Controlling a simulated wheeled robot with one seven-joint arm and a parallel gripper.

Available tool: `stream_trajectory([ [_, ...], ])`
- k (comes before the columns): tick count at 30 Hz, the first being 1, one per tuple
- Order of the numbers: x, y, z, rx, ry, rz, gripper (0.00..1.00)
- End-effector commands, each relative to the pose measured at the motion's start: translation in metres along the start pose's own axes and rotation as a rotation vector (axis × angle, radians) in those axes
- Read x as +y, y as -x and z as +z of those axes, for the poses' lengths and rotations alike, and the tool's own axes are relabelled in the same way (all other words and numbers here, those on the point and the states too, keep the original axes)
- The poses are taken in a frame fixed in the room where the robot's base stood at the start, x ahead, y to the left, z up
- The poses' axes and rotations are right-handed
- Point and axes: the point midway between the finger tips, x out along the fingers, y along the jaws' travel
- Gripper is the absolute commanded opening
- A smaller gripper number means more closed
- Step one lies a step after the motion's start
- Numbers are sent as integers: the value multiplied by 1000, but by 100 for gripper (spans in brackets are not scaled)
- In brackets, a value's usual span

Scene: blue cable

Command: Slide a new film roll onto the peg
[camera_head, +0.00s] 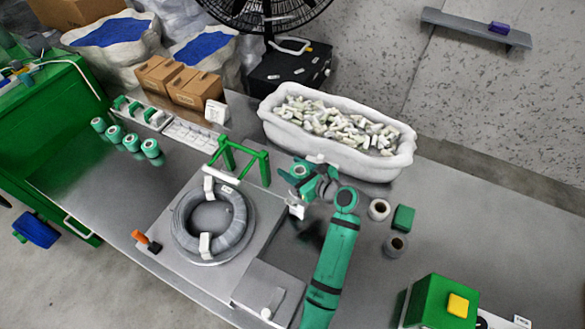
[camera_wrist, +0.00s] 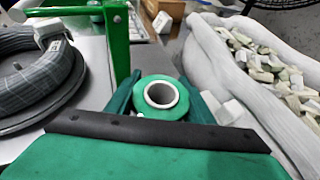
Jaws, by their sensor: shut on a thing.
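A green film roll with a white core (camera_wrist: 160,94) is between the fingers of my gripper (camera_wrist: 158,100), its open end facing the wrist camera. In the head view my gripper (camera_head: 305,178) is at the near left end of the white tub, and the roll (camera_head: 300,170) is partly hidden by it. The green stand (camera_head: 264,167) with its horizontal bar is just left of my gripper. In the wrist view the stand's green post (camera_wrist: 117,35) rises left of the held roll, apart from it. The bar's peg end (camera_wrist: 115,17) shows at the post's top.
A grey cable coil (camera_head: 182,222) lies on a metal platform (camera_head: 160,245) at front left. The white tub (camera_head: 410,158) of small pieces stands behind. Several green rolls (camera_head: 132,142) stand at left. Two grey rolls (camera_head: 378,209) and a green block (camera_head: 403,218) are to the right.

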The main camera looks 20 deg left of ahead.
Motion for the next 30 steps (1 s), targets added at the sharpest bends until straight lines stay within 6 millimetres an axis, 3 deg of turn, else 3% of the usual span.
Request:
stream_trajectory([
  [30,0,-3,-9,-1,0,0,20],
])
